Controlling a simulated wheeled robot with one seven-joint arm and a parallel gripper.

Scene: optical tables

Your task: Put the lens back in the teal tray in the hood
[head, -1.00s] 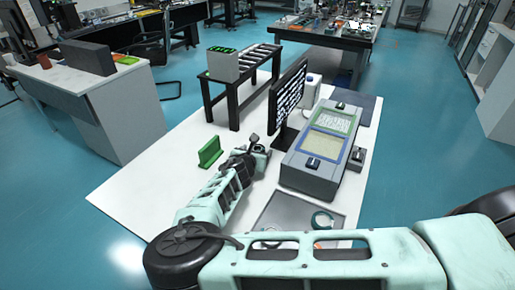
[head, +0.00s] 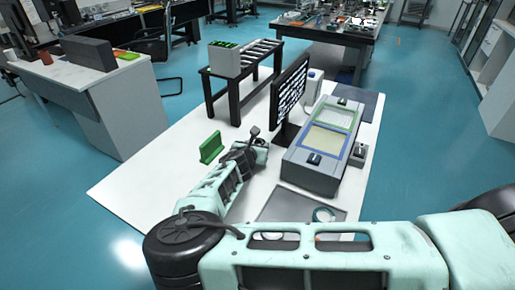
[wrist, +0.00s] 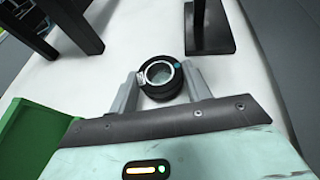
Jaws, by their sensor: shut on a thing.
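The lens (wrist: 147,91) is a round black ring with clear glass and a small teal mark, seen in the wrist view. My gripper (wrist: 163,84) is shut on it, one grey finger on each side, above the white table. In the head view my gripper (head: 258,146) is over the middle of the table, between the green block and the monitor; the lens is too small to make out there. I cannot pick out a teal tray or a hood in either view.
A green block (head: 210,148) stands left of my gripper; it also shows in the wrist view (wrist: 35,135). A monitor (head: 290,92) and a grey case (head: 312,180) with framed windows stand to the right. A black rack (head: 238,100) is behind. White table (head: 150,185) is clear at left.

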